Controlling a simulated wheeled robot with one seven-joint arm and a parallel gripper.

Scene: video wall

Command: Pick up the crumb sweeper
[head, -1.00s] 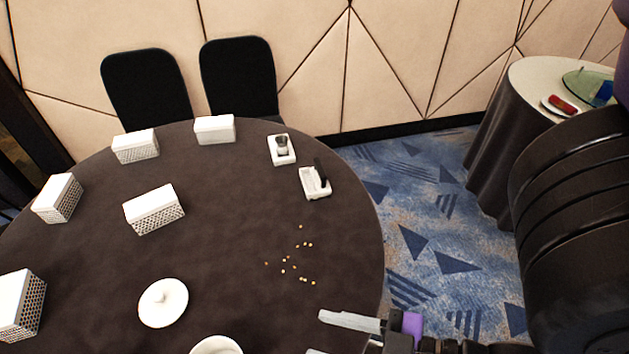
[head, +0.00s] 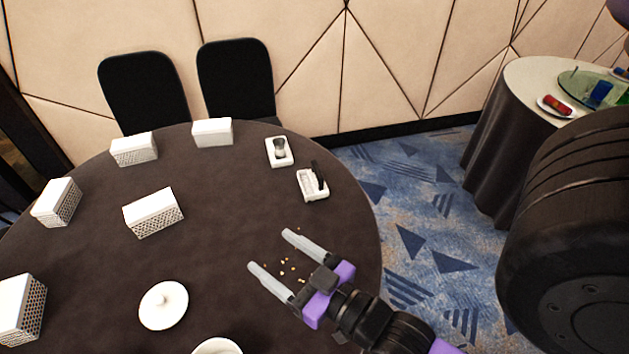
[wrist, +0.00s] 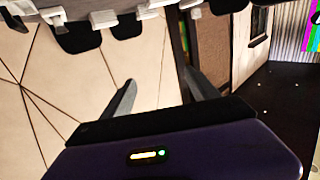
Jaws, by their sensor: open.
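A small white tray (head: 308,194) lies near the table's right rim. A dark, narrow upright piece (head: 319,174) on it looks like the crumb sweeper's handle, but it is too small to be sure. My gripper (head: 270,250) is over the table, nearer the camera than this tray and apart from it. Its two grey fingers are spread, with nothing between them. They point up and left in the head view. In the wrist view my gripper (wrist: 160,84) also shows open and empty; I cannot make out the sweeper there. Crumbs (head: 283,262) lie on the cloth around and beneath the fingers.
A second white tray (head: 279,160) with a grey rounded item stands behind the first. Several white patterned boxes (head: 153,211) and a white lid (head: 163,305) occupy the round table (head: 230,250). A side table (head: 478,145) is at the right.

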